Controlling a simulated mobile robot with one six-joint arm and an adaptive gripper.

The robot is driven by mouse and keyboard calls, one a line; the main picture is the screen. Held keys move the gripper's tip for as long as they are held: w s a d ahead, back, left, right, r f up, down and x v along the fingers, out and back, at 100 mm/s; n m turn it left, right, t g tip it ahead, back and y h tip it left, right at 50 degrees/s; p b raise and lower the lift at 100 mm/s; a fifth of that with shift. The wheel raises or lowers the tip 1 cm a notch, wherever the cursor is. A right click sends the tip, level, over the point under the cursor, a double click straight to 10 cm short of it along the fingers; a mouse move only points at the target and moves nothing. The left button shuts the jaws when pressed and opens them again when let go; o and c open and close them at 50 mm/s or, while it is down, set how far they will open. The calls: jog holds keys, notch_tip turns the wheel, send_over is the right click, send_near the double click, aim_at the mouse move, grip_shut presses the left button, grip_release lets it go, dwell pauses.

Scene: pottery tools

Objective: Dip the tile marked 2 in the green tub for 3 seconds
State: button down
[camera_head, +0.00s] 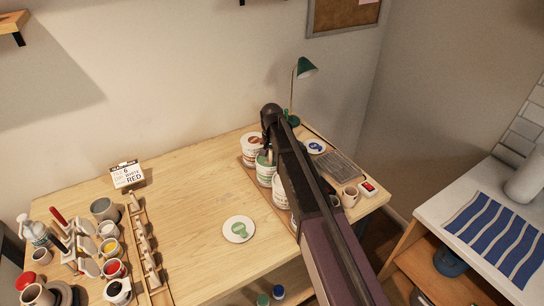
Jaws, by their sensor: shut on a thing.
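My dark arm reaches from the lower right over the table, and my gripper (268,143) points down at the row of white tubs. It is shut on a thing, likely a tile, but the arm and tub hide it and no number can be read. The green-labelled tub (265,172) is right below the gripper. I cannot tell whether the held thing is inside it.
A red-labelled tub (251,146) stands behind, and another tub (280,194) in front is partly hidden by my arm. A round white plate with a green mark (239,229), a wooden rack (145,246), a sign (127,174) and a green lamp (306,68) stand around.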

jog(key=shift+f+b, duration=1.1)
jog(key=shift+f, duration=0.2)
jog(key=shift+r, duration=0.15)
dwell(0.8)
jog(key=shift+r+p, duration=3.65)
jog(key=shift+p, duration=0.1)
jog(key=shift+f, duration=0.1)
jog(key=shift+f, duration=0.1)
jog(key=shift+s, duration=0.15)
